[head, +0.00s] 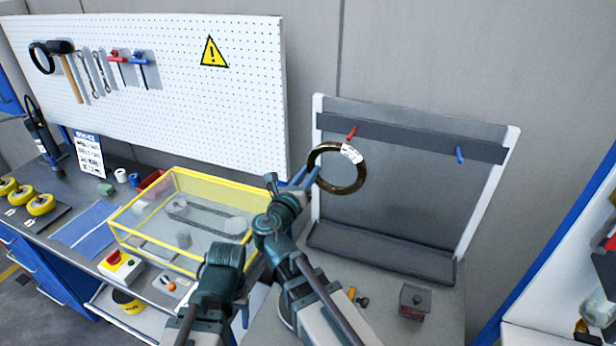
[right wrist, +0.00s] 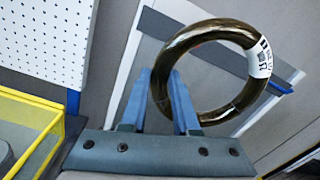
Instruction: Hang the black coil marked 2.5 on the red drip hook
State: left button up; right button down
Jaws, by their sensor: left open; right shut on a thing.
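A dark, glossy coil (head: 325,187) with a white label is held upright in front of the grey rack. The label's print is too small to read surely. My right gripper (head: 306,176) is shut on the coil's left side; in the right wrist view the coil (right wrist: 215,115) passes between the blue fingers (right wrist: 160,100). The red hook (head: 351,132) sticks out from the rack's dark crossbar, just above the coil's top right in the head view. They look apart; the depth between them is unclear. My left arm is folded at the lower left, its fingers hidden.
A blue hook (head: 459,154) is on the same crossbar (head: 405,137), to the right. A yellow-edged clear box (head: 150,246) stands left of my right arm. A small dark block (head: 414,301) lies on the bench at the right. The rack's panel (head: 400,210) is bare.

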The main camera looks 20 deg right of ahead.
jog(key=f+b+x, duration=0.2)
jog(key=x, duration=1.1)
jog(key=shift+w+f, duration=0.4)
jog(key=shift+w, duration=0.05)
dwell(0.7)
jog(key=shift+d+b, duration=0.1)
jog(key=shift+b, duration=0.2)
jog(key=c, duration=0.6)
grip_release()
